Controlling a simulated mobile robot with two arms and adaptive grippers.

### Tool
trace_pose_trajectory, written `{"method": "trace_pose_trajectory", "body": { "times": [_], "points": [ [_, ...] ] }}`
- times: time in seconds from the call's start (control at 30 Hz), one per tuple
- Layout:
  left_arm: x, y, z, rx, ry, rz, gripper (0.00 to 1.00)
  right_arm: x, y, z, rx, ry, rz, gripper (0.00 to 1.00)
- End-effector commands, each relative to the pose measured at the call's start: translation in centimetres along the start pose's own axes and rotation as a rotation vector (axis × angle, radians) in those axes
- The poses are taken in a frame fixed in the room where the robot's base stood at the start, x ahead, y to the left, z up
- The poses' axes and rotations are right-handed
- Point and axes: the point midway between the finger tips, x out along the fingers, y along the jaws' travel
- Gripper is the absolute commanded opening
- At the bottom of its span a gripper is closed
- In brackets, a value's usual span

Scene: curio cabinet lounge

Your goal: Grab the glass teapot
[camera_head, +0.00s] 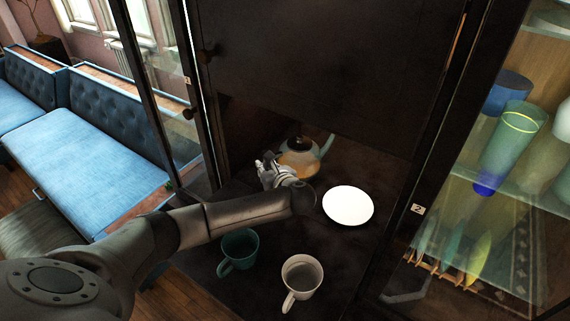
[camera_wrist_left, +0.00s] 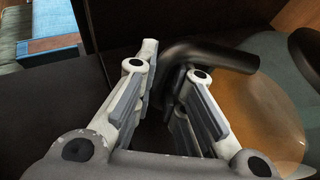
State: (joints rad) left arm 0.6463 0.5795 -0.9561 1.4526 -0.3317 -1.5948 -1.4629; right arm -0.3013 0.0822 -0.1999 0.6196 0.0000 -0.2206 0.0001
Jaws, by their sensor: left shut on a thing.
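The glass teapot (camera_head: 299,158) stands in the dark cabinet's open compartment. It has an amber body, a dark lid and a pale green spout pointing right. In the left wrist view its amber side (camera_wrist_left: 262,108) fills the right, and its black handle (camera_wrist_left: 215,52) curves toward the fingers. My left gripper (camera_head: 266,168) is at the teapot's left side, shut on the handle. In the left wrist view the fingers (camera_wrist_left: 165,85) are on both sides of the handle, whose lower part they hide. My right gripper is not in view.
A white plate (camera_head: 348,205) lies right of my left forearm. A teal mug (camera_head: 239,250) and a white mug (camera_head: 301,275) stand in front, below the forearm. The dark cabinet panel (camera_head: 330,75) hangs above the teapot. Glass doors flank the compartment; blue benches (camera_head: 95,155) are at left.

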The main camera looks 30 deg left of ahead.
Motion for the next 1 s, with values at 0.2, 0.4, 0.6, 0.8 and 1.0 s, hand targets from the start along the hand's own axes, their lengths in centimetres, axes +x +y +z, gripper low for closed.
{"method": "trace_pose_trajectory", "body": {
  "times": [0.2,0.4,0.6,0.8,1.0],
  "points": [
    [-0.2,-0.1,0.7,-0.006,-0.004,-0.002,0.0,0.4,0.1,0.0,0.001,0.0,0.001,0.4],
    [-0.9,-0.2,2.5,-0.012,-0.007,-0.006,0.0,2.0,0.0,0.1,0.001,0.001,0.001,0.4],
    [-3.0,1.8,4.9,-0.01,-0.007,-0.006,0.0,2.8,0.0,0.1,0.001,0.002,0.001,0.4],
    [-5.7,4.3,7.5,-0.01,-0.007,-0.007,0.0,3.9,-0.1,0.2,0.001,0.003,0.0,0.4],
    [-8.1,7.7,8.2,-0.007,-0.006,-0.005,0.0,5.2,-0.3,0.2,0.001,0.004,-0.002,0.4]
  ]
}}
